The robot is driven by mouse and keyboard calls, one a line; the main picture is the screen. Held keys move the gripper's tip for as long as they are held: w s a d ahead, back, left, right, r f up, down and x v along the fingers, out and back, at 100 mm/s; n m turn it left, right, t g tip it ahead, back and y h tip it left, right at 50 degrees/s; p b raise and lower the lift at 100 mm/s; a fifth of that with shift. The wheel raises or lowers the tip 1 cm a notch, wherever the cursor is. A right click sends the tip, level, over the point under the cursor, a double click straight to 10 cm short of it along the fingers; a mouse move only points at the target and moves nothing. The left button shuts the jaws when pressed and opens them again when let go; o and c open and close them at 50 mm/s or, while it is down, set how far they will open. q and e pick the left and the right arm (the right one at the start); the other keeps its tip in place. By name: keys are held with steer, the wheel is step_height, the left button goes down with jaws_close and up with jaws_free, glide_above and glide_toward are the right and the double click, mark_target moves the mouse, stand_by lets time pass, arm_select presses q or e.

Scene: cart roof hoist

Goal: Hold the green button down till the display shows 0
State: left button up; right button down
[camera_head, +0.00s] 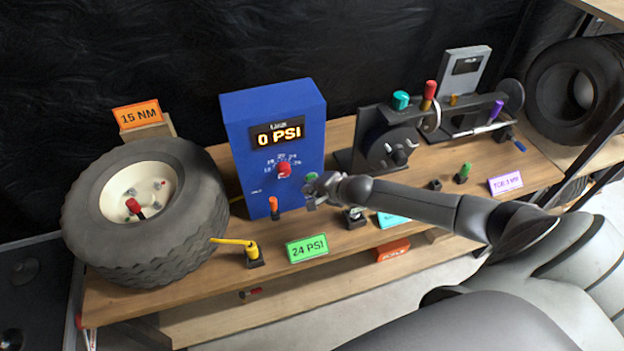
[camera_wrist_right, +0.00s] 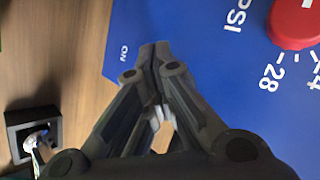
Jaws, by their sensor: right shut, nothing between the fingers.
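The blue box (camera_head: 245,150) stands on the wooden bench, and its display (camera_head: 277,134) reads 0 PSI. A red knob (camera_head: 283,170) sits in a ring of numbers below the display. The green button (camera_head: 311,176) shows partly at the panel's lower right, just above my right gripper (camera_head: 309,191). In the right wrist view the gripper (camera_wrist_right: 154,48) is shut and empty, its tips over the blue panel (camera_wrist_right: 200,40) beside the word ON. The green button is not seen there, and I cannot tell whether the tips touch it. My left gripper is not in view.
A dark fixture (camera_head: 385,140) with coloured handles stands to the right. Small tools in holders and a green 24 PSI sign (camera_head: 306,248) line the bench's front edge.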

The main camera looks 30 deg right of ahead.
steer(key=shift+s, duration=0.1)
steer(key=shift+s+a+p, duration=0.2)
steer(key=shift+s+p, duration=0.5)
steer(key=s+p, duration=0.1)
steer(key=s, duration=0.1)
steer(key=s+a+p, duration=0.1)
steer(key=s+p, duration=0.1)
steer(key=s, duration=0.1)
steer(key=shift+a, duration=0.1)
stand_by(0.5)
